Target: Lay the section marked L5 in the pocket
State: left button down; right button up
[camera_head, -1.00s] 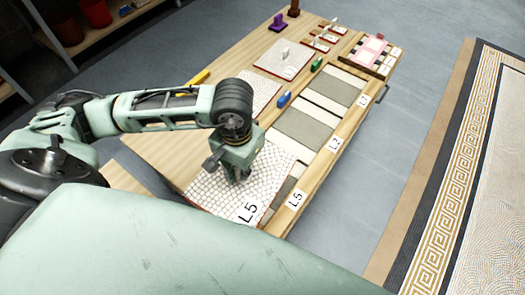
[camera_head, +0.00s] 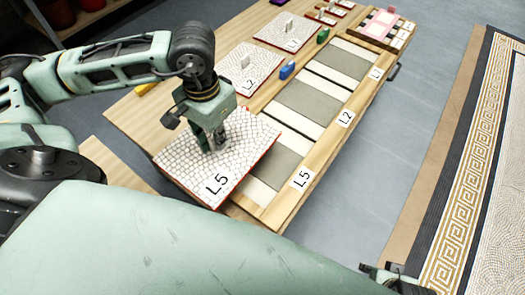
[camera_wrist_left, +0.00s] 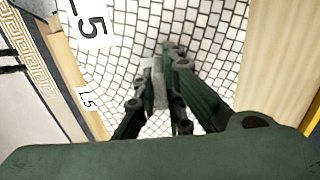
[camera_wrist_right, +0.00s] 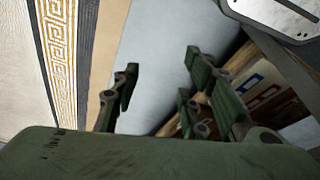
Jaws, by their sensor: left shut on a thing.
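The section marked L5 (camera_head: 247,140) is a white mosaic panel with a red edge. My left gripper (camera_head: 213,143) is shut on the grip block at its middle; the left wrist view shows the block (camera_wrist_left: 159,88) between the fingers. The panel is over the near end of the work table, left of the L5 label (camera_head: 303,179), partly covering the grey pocket (camera_head: 274,161) there. Whether it touches the table I cannot tell. My right gripper (camera_wrist_right: 160,92) is open and empty, over the floor right of the table; its tip shows at the head view's lower edge.
A panel marked L2 (camera_head: 246,76) and another panel (camera_head: 285,35) lie on the table's left part. The L2 pocket (camera_head: 308,101) is empty. A patterned floor mosaic (camera_head: 480,180) lies to the right.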

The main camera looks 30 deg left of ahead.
aim_at(263, 131)
pick_arm(q)
jog(key=w+d+f, duration=0.2)
jog(key=w, duration=0.1)
jog(key=w+d+f, duration=0.2)
jog(key=w, duration=0.1)
jog(key=w+d+f, duration=0.2)
jog(key=w+d, duration=0.1)
jog(key=shift+d+f+b, duration=0.1)
jog(key=shift+f+b, duration=0.25)
jog(key=shift+f, duration=0.05)
jog(key=shift+w+f, duration=0.1)
jog(key=shift+f, duration=0.3)
notch_tip(263, 131, down, 3)
jog(key=shift+f, duration=0.2)
jog(key=c, duration=1.8)
grip_release()
jog(key=shift+c, duration=0.2)
pick_arm(e)
jog(key=shift+w+v, duration=0.2)
jog(key=shift+v, duration=0.95)
jog(key=shift+w+v, duration=0.15)
jog(key=shift+v, duration=1.05)
pick_arm(q)
jog(key=shift+r, duration=0.1)
pick_arm(e)
jog(key=shift+r, duration=0.1)
